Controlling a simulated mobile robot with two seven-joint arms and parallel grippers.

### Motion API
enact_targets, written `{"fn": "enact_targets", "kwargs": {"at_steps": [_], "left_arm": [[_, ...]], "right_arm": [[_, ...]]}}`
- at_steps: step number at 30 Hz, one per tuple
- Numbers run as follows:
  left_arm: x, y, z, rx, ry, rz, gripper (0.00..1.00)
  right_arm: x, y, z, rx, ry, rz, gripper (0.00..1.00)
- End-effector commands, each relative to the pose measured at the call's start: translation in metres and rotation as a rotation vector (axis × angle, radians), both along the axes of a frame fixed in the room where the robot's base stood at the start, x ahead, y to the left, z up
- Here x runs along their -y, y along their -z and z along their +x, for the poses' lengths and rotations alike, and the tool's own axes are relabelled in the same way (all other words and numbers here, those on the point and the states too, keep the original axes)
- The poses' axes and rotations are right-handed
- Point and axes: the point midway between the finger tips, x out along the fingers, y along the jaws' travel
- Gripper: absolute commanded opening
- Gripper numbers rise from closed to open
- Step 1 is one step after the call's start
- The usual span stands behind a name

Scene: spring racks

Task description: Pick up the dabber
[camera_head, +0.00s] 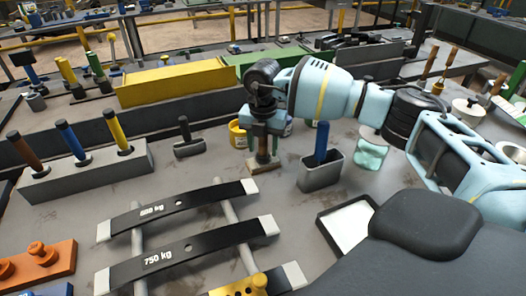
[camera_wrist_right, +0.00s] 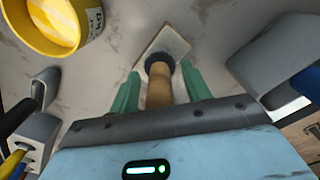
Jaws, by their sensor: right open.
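The dabber has a light wooden handle (camera_wrist_right: 160,93), a dark collar and a pale square pad (camera_wrist_right: 172,40). In the head view, its lower part (camera_head: 263,160) shows on the bench beneath my right gripper (camera_head: 263,138). In the wrist view, the green fingers of my right gripper (camera_wrist_right: 158,76) stand open on either side of the handle, with a visible gap at least on the right. The top of the handle is hidden by the gripper body. My left gripper is not in view.
A yellow paint can (camera_head: 238,134) stands close left of the dabber. A grey holder with a blue-handled tool (camera_head: 322,142) is close on the right, with a teal cloth (camera_head: 370,154) beyond. Leaf springs (camera_head: 180,208) lie in front. A black hammer-like tool (camera_head: 187,140) is further left.

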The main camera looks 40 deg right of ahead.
Motion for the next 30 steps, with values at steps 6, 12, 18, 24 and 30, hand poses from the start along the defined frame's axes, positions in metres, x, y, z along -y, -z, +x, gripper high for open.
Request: {"fn": "enact_targets", "kwargs": {"at_steps": [6,12,18,24,30], "left_arm": [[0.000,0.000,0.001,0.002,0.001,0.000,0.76],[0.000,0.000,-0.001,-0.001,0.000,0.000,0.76],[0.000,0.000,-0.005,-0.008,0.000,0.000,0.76],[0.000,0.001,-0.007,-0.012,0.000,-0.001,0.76],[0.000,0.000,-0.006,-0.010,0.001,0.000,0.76]], "right_arm": [[0.000,0.000,0.000,0.000,0.000,0.000,0.38],[0.000,-0.001,0.000,0.001,0.000,0.001,0.12],[0.000,-0.001,0.000,0.001,0.001,0.001,0.00],[0.000,-0.006,0.001,0.003,0.001,0.001,0.00],[0.000,-0.037,0.001,0.006,0.001,0.001,0.00]]}}
